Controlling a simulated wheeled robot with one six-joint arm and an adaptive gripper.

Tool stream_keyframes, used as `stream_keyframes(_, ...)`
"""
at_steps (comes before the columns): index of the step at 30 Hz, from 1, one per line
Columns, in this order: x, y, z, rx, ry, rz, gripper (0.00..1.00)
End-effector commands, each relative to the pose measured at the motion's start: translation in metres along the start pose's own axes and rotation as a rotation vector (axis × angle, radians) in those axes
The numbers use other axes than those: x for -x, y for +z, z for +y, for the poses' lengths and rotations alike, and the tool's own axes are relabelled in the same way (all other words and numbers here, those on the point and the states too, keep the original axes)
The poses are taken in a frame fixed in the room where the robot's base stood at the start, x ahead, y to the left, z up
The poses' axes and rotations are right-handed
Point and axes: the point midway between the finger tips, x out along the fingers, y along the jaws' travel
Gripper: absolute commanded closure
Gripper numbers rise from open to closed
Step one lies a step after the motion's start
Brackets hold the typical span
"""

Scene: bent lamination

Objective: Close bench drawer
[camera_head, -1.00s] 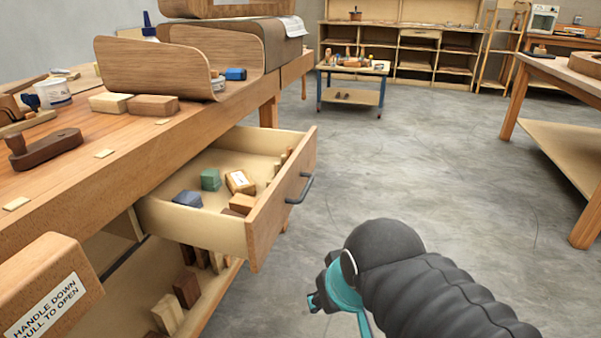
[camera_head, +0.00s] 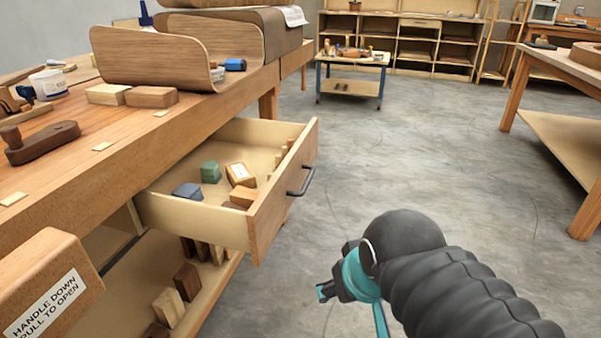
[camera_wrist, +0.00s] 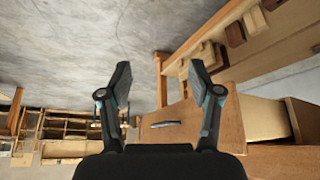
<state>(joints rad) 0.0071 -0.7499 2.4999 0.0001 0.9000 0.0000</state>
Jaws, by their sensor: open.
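The bench drawer (camera_head: 283,198) stands pulled out from under the workbench (camera_head: 190,122). It has a wooden front with a dark bar handle (camera_head: 301,182) and holds several small blocks, among them a blue one (camera_head: 187,191) and a green one (camera_head: 210,171). My gripper (camera_head: 324,290) is in front of the drawer, to the right of and lower than the handle in the head view, apart from it. In the wrist view my gripper (camera_wrist: 160,85) has its two fingers spread with nothing between them. The drawer front (camera_wrist: 180,122) and its handle (camera_wrist: 165,124) show beyond the fingers.
A wooden block labelled "HANDLE DOWN PULL TO OPEN" (camera_head: 45,285) is at the lower left. A lower shelf (camera_head: 215,285) with loose blocks lies under the drawer. Another bench (camera_head: 570,135) stands at right. The grey floor (camera_head: 430,150) between is clear.

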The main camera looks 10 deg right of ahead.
Motion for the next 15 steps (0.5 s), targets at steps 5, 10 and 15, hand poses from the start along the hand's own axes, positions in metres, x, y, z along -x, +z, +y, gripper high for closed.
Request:
stream_keyframes(5,-0.026,0.006,0.020,-0.073,0.036,-0.071,0.90)
stream_keyframes(10,-0.057,-0.006,0.047,-0.202,0.053,-0.159,1.00)
stream_keyframes(15,-0.086,-0.029,0.066,-0.420,-0.002,-0.240,1.00)
